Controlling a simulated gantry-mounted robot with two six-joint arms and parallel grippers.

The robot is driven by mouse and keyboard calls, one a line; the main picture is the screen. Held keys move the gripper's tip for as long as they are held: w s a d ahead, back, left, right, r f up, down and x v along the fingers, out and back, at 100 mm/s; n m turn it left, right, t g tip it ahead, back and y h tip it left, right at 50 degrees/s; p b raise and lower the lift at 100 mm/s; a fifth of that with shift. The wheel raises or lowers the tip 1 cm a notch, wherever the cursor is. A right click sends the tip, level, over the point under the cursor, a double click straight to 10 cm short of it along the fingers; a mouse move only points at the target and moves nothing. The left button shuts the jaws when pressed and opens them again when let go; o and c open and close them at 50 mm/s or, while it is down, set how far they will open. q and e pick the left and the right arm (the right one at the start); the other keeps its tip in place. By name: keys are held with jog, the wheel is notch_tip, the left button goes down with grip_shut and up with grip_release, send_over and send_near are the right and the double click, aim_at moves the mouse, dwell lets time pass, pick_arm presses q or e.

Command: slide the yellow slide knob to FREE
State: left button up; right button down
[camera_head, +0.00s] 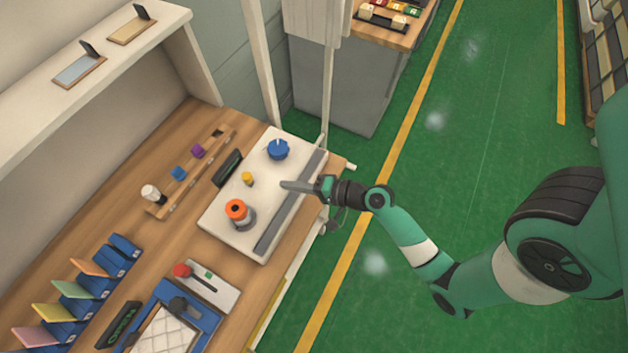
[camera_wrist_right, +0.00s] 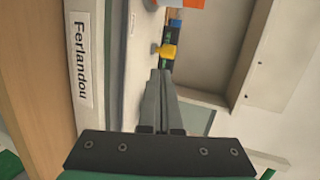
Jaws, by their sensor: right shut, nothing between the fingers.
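The yellow slide knob (camera_head: 247,179) stands on the white panel (camera_head: 225,205), between a blue knob (camera_head: 278,149) and an orange-topped round part (camera_head: 237,211). My right gripper (camera_head: 284,185) is shut and empty, reaching over the panel from the right, with its tips to the right of the yellow knob and apart from it. In the right wrist view the yellow knob (camera_wrist_right: 168,51) shows just beyond the shut fingertips (camera_wrist_right: 159,72). I cannot read any FREE mark in either view. My left gripper is not in view.
A dark strip (camera_head: 290,202) runs along the panel's right side. A black display block (camera_head: 228,168) lies left of the panel. The wooden bench (camera_head: 180,245) also holds a rack with small coloured pieces, a red-knobbed lever plate (camera_head: 205,283) and blue holders. Green floor lies right of the bench.

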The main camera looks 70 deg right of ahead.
jog(key=p+v, duration=0.1)
jog(key=v, duration=0.4)
jog(key=shift+s+r+p, duration=0.15)
jog(key=shift+s+p, duration=0.1)
jog(key=shift+p, duration=0.1)
jog(key=shift+a, duration=0.15)
